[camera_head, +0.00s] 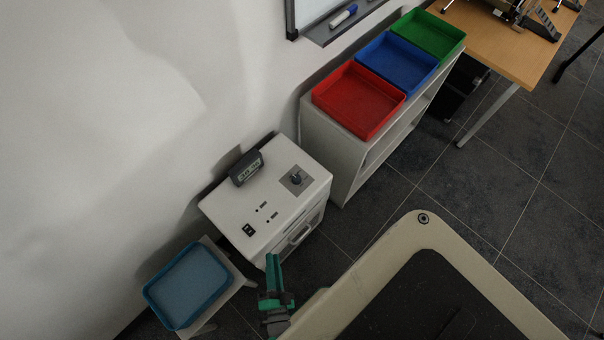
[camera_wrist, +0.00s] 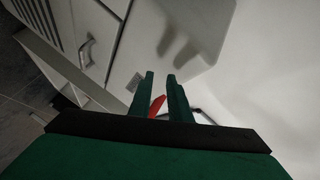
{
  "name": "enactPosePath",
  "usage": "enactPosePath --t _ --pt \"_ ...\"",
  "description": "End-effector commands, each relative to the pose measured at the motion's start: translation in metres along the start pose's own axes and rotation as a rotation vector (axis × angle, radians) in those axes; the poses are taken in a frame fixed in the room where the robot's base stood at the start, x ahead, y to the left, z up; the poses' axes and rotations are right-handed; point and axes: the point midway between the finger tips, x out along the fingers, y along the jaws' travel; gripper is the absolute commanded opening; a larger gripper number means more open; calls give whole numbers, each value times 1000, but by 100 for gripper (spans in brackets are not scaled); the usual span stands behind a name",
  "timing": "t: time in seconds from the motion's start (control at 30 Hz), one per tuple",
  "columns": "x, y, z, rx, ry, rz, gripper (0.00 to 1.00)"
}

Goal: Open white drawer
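The white drawer (camera_head: 305,229) is in the front of a white cabinet (camera_head: 240,205) at the middle left of the head view. Its front looks flush with the cabinet, and a pale bar handle (camera_head: 299,236) is on it. In the wrist view a handle (camera_wrist: 87,53) shows on a white front at upper left. My green gripper (camera_head: 273,270) is in front of the cabinet, below and left of the handle in the head view. In the wrist view the two fingers of my gripper (camera_wrist: 160,76) stand apart with nothing held between them, and the handle lies left of them.
A blue tray (camera_head: 149,296) on a small stand is left of the cabinet. A white shelf (camera_head: 325,150) with red (camera_head: 362,99), blue (camera_head: 398,61) and green (camera_head: 428,33) trays is to its right. Dark tiled floor (camera_head: 450,195) is open beyond my base.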

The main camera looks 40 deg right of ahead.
Motion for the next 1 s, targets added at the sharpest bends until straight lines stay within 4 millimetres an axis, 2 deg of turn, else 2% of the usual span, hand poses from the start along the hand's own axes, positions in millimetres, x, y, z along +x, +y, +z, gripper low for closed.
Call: enactPosePath --t 0.03,0.2,0.3,0.4,0.53,0.73,1.0 --pt "9 18 10 29 36 42 17" --pt "27 78 23 95 185 200 17" --pt "34 106 25 107 272 277 17" --pt "36 124 24 105 342 332 17" --pt "37 138 20 99 398 374 17" --pt "45 146 14 94 418 388 17" --pt "84 163 -2 96 416 387 17"
